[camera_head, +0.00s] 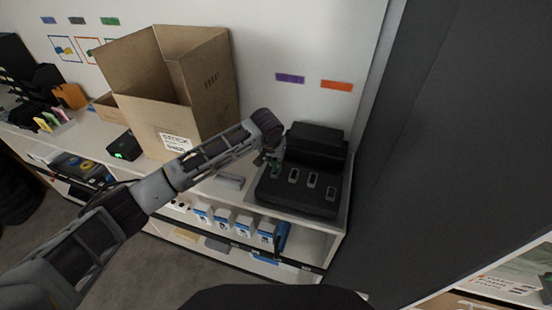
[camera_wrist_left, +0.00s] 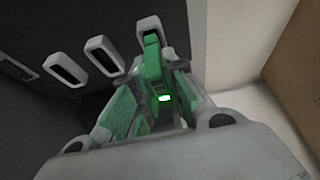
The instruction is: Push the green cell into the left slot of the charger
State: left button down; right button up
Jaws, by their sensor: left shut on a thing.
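The black charger (camera_head: 320,198) stands on the right end of the white shelf, with a row of pale-rimmed slots on its sloped face. My left gripper (camera_head: 272,164) is at the left end of that row, shut on the green cell (camera_head: 276,171). In the left wrist view the green cell (camera_wrist_left: 151,62) stands between the fingers of my left gripper (camera_wrist_left: 160,85), its far end at a pale slot rim (camera_wrist_left: 149,24). Two other slots (camera_wrist_left: 99,54) beside it look empty. The fingers hide how deep the cell sits. My right gripper is out of view.
A large open carton (camera_head: 205,85) stands left of the charger, behind my left arm. A small black device with a green light (camera_head: 125,147) and a grey block (camera_head: 230,181) are on the shelf. A dark panel (camera_head: 440,130) rises close on the right.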

pick_arm(q)
jog(key=shift+f+p, duration=0.35)
dwell(0.5)
dwell(0.5)
jog(key=shift+p, duration=0.55)
dwell(0.5)
jog(key=shift+f, duration=0.6)
dwell(0.8)
jog(key=c, duration=1.4)
grip_release()
jog(key=shift+o, duration=0.2)
jog(key=shift+r, duration=0.1)
jog(key=v, duration=1.1)
jog(key=shift+s+r, duration=0.25)
jog(key=shift+r, duration=0.1)
